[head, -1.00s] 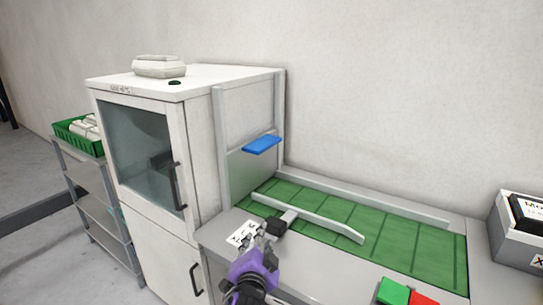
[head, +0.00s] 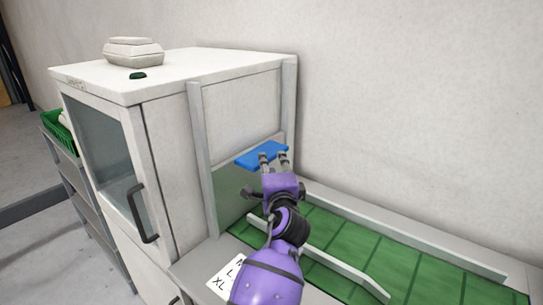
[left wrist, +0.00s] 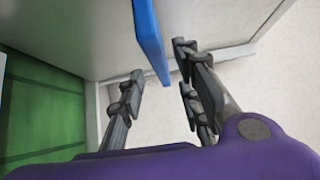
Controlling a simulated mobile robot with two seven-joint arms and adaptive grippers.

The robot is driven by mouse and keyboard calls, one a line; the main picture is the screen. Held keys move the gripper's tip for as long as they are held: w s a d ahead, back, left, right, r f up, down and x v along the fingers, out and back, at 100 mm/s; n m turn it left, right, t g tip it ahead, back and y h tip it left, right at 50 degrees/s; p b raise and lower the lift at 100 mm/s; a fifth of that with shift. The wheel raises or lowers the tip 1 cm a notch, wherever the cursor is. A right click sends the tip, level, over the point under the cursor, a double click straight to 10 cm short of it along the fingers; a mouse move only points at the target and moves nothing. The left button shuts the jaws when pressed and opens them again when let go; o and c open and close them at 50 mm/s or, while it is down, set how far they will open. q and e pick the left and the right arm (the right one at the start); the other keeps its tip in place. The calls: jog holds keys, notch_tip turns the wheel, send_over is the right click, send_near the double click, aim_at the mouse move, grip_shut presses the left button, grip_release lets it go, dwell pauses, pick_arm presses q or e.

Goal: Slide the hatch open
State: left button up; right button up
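The hatch (head: 229,192) is a grey panel between two upright rails on the side of the white cabinet, with its lower edge down by the green belt. Its blue handle (head: 250,160) sticks out along the top of the panel. My left gripper (head: 274,160) is at the handle's right part with its fingers pointing at it. In the left wrist view the blue handle (left wrist: 149,38) comes in between the open fingers (left wrist: 160,80), with a visible gap on either side. My right gripper is not in view.
The green belt (head: 362,249) with a pale guide bar (head: 335,266) lies below my left arm. A size card (head: 226,277) lies on the counter. The white cabinet (head: 165,70) carries an egg box (head: 133,52). A green crate (head: 60,132) stands at the far left.

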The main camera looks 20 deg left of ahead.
aim_at(271, 160)
pick_arm(q)
jog(key=x, duration=0.4)
jog(key=shift+w+a, duration=0.15)
jog(key=shift+w, duration=0.2)
jog(key=shift+w+a, duration=0.1)
jog(key=shift+w, duration=0.1)
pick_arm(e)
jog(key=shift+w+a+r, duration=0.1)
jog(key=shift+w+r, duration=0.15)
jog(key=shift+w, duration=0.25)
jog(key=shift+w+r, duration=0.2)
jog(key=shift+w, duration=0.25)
pick_arm(q)
grip_shut()
jog(key=shift+r, duration=0.1)
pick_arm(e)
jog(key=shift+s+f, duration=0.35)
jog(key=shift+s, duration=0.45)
